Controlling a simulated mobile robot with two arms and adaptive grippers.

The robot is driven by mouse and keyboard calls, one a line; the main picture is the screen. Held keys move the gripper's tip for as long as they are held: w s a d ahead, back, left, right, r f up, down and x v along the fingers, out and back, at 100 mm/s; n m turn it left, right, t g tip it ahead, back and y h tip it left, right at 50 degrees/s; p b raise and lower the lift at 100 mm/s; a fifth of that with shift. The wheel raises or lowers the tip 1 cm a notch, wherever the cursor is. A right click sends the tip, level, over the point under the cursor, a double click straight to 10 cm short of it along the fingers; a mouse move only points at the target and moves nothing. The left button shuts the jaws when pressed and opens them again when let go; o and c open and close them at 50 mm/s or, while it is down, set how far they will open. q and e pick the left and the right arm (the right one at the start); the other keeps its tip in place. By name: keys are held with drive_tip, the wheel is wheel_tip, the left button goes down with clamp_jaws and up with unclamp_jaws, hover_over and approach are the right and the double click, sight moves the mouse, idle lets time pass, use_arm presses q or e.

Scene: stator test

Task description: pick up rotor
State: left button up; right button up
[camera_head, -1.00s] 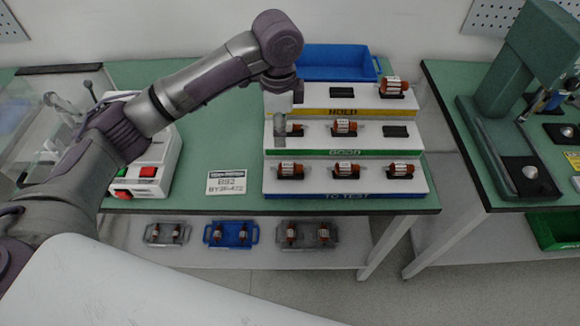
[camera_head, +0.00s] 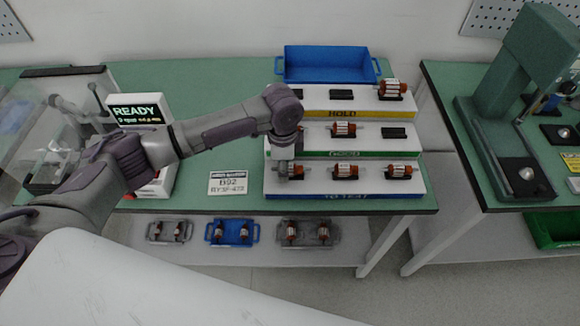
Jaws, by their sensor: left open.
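On the lowest step, marked TO TEST, are a left rotor (camera_head: 297,172), a middle rotor (camera_head: 338,173) and a right rotor (camera_head: 398,171). One rotor (camera_head: 344,129) is on the GOOD step and one (camera_head: 392,88) is at the right of the HOLD step. My left gripper (camera_head: 283,174) is open and points down at the left TO TEST rotor, partly covering it; I cannot tell whether it touches. My left arm hides the left end of the GOOD step. My right gripper is out of view.
A blue bin (camera_head: 326,62) stands behind the rack. A tester (camera_head: 140,112) with a READY screen stands left, beside a sign (camera_head: 228,183). Trays with rotors, one blue (camera_head: 232,232), sit on the lower shelf. A green press (camera_head: 515,110) stands on the right table.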

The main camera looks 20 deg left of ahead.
use_arm(q)
clamp_jaws()
idle(0.4)
drive_tip(key=shift+r, duration=0.55)
wheel_tip(320, 180, up, 3)
drive_tip(key=shift+w+f+b, duration=0.1)
drive_tip(key=shift+f+b, duration=0.1)
drive_tip(key=shift+b, duration=0.3)
drive_tip(key=s+d+r+b, duration=0.1)
drive_tip(key=s+d+r, duration=0.5)
drive_tip(key=d, duration=0.3)
drive_tip(key=shift+s+d+r, duration=0.3)
drive_tip(key=shift+s+r, duration=0.1)
drive_tip(key=shift+r, duration=0.25)
